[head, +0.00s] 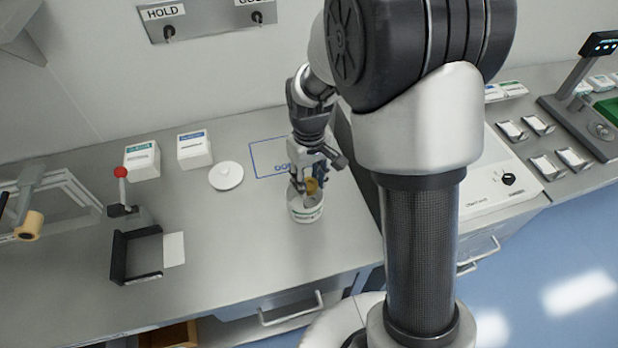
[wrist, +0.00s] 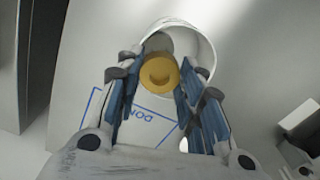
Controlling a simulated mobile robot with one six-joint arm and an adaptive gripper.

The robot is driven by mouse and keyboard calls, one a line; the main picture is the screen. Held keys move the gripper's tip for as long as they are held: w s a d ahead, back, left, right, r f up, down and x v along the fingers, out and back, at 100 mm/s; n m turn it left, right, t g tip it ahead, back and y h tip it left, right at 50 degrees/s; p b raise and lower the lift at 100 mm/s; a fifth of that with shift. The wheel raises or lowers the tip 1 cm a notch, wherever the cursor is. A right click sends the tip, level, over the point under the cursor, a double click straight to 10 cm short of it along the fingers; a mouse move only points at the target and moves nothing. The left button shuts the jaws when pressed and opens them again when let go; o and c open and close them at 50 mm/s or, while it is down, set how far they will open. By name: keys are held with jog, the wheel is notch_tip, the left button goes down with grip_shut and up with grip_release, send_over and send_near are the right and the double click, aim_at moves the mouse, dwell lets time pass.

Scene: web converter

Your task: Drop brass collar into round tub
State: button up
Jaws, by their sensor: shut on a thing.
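The brass collar (wrist: 159,72) is a short yellow-gold ring. My gripper (wrist: 160,80) is shut on it, with one blue finger at each side. The round tub (head: 306,212) is white with a green-marked label and stands on the bench. In the head view the collar (head: 312,186) and my gripper (head: 308,184) are right over the tub's mouth. In the wrist view the tub's open rim (wrist: 206,52) shows behind the collar. I cannot tell whether the collar is just above the rim or slightly inside it.
A blue-outlined marked area (head: 268,158) lies behind the tub. A round white lid (head: 226,176) and two white boxes (head: 142,160) (head: 194,149) stand to the left. A red-knobbed lever (head: 121,190) and black bracket (head: 136,256) are further left. The bench front is clear.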

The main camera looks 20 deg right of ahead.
aim_at(309, 184)
jog(key=o, duration=1.3)
notch_tip(309, 184, up, 12)
jog(key=s+r+m+t, duration=0.1)
jog(key=s+r+t, duration=0.1)
jog(key=s, duration=0.8)
jog(key=s+r+m+t, duration=0.2)
jog(key=s+r, duration=0.3)
jog(key=s, duration=0.6)
jog(key=shift+s+r+t, duration=0.2)
jog(key=shift+s+t, duration=0.05)
jog(key=shift+t, duration=0.05)
